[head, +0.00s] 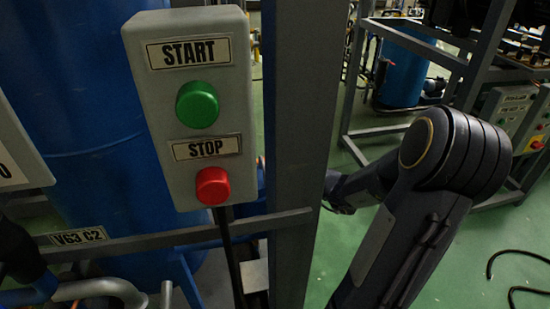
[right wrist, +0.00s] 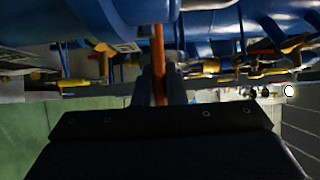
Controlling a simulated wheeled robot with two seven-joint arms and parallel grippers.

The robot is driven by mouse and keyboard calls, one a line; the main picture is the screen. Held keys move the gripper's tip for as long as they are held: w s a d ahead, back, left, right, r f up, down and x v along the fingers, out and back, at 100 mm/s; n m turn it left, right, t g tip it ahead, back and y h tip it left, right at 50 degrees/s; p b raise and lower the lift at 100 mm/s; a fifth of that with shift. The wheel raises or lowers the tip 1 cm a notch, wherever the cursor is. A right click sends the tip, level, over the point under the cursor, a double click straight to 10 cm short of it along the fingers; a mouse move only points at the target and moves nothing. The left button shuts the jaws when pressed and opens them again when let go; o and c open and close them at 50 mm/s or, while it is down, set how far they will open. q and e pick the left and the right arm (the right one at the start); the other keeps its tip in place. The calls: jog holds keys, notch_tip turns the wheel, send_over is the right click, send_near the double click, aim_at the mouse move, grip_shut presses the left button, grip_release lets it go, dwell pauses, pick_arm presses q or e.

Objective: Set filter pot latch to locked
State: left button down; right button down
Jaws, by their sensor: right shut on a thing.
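In the right wrist view, my right gripper (right wrist: 161,82) is shut on a thin orange-red bar (right wrist: 158,45), which runs up from between the fingers to a blue vessel (right wrist: 139,10). The bar appears to be the filter pot latch handle. The fingers hide part of it, and I cannot tell its locked or unlocked position. In the head view my right arm reaches in from the right and goes behind a grey upright post; the gripper, the bar and the latch are hidden there.
A grey control box (head: 191,105) with a green START and a red STOP button stands close in front. The grey post (head: 305,140) and a horizontal rail (head: 165,237) frame the blue tank (head: 75,110). Yellow-handled valves (right wrist: 210,66) show in the right wrist view.

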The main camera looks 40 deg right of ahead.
jog(key=c, duration=1.5)
grip_release()
